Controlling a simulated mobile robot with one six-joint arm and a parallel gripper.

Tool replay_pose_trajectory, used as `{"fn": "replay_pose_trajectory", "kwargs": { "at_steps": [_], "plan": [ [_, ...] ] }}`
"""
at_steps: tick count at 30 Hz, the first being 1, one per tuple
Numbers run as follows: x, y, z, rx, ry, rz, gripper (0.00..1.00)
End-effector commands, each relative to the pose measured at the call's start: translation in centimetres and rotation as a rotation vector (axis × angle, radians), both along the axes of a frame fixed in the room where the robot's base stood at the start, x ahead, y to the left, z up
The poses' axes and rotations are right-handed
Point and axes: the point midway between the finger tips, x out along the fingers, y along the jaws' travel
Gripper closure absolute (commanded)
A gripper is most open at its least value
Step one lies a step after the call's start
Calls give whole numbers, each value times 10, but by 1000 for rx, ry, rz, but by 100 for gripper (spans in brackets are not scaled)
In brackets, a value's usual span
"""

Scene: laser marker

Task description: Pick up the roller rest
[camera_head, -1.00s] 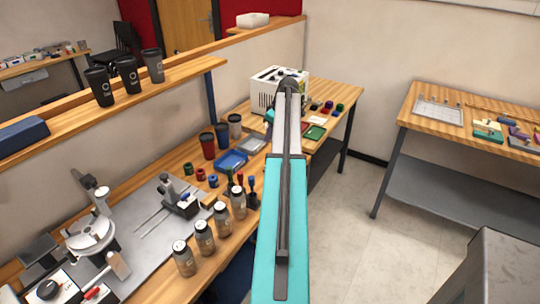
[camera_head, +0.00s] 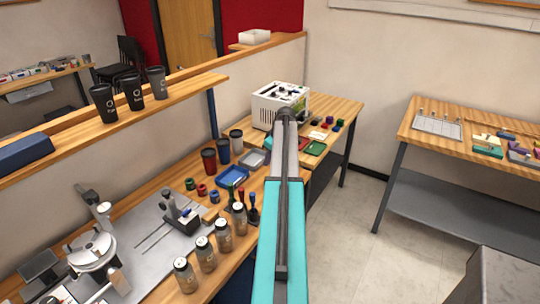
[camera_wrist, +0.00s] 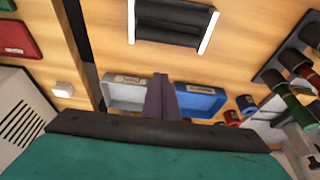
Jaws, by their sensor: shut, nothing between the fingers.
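The roller rest (camera_wrist: 172,24), dark rollers between two white end plates, lies on the wooden bench at the top of the wrist view, partly cut off by the frame edge. In the head view I cannot make it out; my arm covers part of the bench. My gripper (camera_wrist: 162,98) shows in the wrist view with its dark fingers shut together and empty. The fingers point toward the roller rest and appear apart from it, over the gap between a grey tray (camera_wrist: 125,94) and a blue tray (camera_wrist: 205,104).
A tool rack (camera_wrist: 270,76) with several handled tools stands at the right in the wrist view. A white machine (camera_head: 265,110) stands beyond the trays. Several jars (camera_head: 223,236) line the front of the bench. Bare wood lies between the trays and the roller rest.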

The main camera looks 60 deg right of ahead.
Motion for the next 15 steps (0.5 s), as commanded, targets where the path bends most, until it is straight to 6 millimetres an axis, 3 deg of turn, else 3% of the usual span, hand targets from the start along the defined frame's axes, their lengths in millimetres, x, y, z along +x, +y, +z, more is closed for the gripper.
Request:
{"fn": "replay_pose_trajectory", "kwargs": {
  "at_steps": [11, 15],
  "plan": [
    [15, 0, -41, 1, 0, 0, 100],
    [-5, 1, -40, 1, 0, -3, 100]
  ]
}}
